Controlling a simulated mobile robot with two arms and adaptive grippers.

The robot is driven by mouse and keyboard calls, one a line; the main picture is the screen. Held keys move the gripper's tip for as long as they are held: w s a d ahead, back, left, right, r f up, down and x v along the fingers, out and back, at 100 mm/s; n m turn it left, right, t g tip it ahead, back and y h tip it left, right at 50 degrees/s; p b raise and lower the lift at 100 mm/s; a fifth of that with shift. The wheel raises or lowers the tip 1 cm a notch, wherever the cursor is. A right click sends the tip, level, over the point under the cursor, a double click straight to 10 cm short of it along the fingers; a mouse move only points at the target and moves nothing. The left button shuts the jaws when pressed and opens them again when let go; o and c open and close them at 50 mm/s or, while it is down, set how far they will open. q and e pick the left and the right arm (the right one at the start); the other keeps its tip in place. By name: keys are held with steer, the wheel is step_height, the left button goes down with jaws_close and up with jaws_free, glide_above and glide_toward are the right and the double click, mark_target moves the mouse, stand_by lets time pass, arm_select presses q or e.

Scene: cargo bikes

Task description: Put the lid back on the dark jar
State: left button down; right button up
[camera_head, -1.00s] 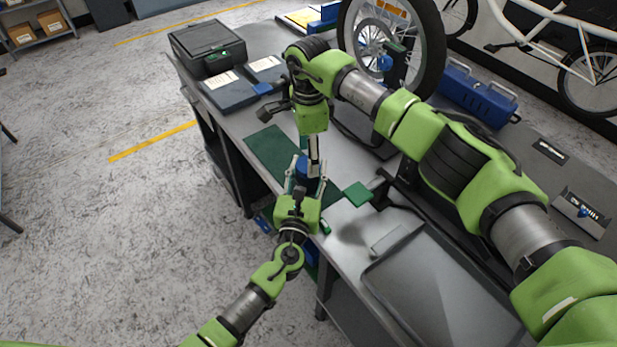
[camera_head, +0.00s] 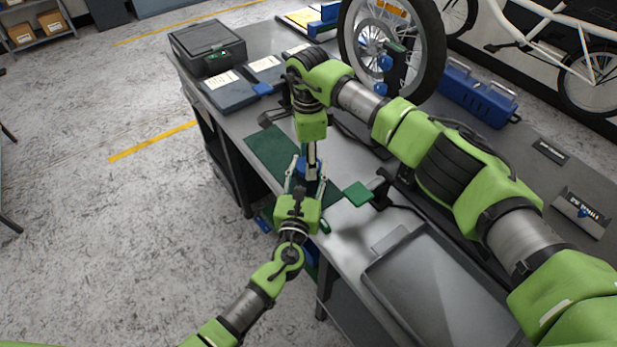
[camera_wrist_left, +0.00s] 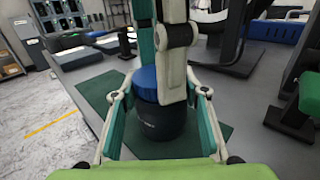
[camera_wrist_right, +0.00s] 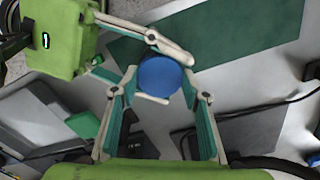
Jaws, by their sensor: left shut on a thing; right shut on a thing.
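The dark jar (camera_wrist_left: 165,122) stands upright on the green mat (camera_head: 265,143), between the fingers of my left gripper (camera_head: 304,180). That gripper is shut on the jar from the front. The blue lid (camera_wrist_left: 146,82) is at the top of the jar and looks in line with it. I cannot tell whether it is fully seated. My right gripper (camera_head: 311,174) points down from above and is shut on the lid, which also shows round and blue between its fingers in the right wrist view (camera_wrist_right: 160,77). The fingers hide part of the jar and lid.
A grey tray (camera_head: 375,283) lies on the near right of the bench. A small green block (camera_head: 358,194) is just right of the grippers. Dark flat cases (camera_head: 230,92), a black box (camera_head: 207,47) and a bike wheel (camera_head: 432,50) stand farther back.

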steer(key=m, duration=0.4)
steer(key=shift+m, duration=0.3)
steer(key=m, duration=0.3)
steer(key=shift+f, duration=0.1)
steer(key=o, duration=1.2)
steer(key=shift+d, duration=0.1)
steer(key=shift+r, duration=2.3)
steer(key=shift+c, duration=0.2)
